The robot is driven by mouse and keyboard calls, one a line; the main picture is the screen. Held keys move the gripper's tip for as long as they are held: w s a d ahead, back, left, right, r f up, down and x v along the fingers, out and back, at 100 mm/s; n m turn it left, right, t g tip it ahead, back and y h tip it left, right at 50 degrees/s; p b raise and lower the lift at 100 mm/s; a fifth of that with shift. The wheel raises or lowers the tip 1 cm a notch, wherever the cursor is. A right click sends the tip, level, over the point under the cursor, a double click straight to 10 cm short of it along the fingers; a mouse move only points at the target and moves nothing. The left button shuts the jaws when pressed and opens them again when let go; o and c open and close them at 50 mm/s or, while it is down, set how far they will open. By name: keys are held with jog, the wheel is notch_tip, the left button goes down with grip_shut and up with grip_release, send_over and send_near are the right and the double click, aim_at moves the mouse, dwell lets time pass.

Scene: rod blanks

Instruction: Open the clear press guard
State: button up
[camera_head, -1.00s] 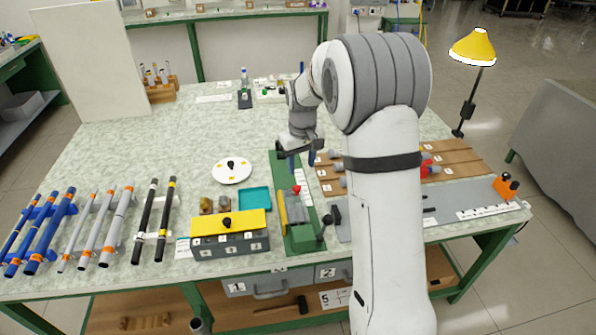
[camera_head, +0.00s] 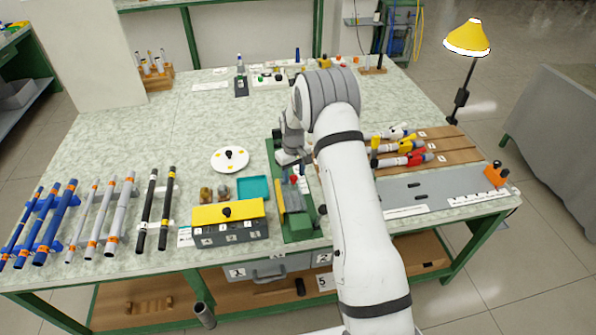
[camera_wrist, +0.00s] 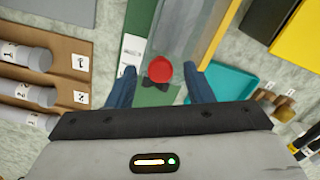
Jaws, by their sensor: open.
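The press (camera_head: 299,230) has a green base and stands near the front middle of the table. Its clear guard (camera_wrist: 192,28) shows in the wrist view as a see-through panel over a grey body, and it looks closed. A red knob (camera_wrist: 160,71) sits at the guard's near end; it also shows in the head view (camera_head: 294,179). My gripper (camera_wrist: 158,76) is open, with one blue finger on each side of the knob and gaps between. Whether a finger touches the knob cannot be told. In the head view my gripper (camera_head: 290,166) is over the press, partly hidden by my arm.
A yellow-topped box (camera_head: 228,213) and a teal tray (camera_head: 253,188) stand left of the press. A brown rack (camera_head: 445,150) with rods lies to the right, partly behind my arm. The table behind the white plate (camera_head: 230,159) is mostly clear.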

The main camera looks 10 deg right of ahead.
jog(key=shift+f, duration=0.25)
grip_shut()
dwell(0.3)
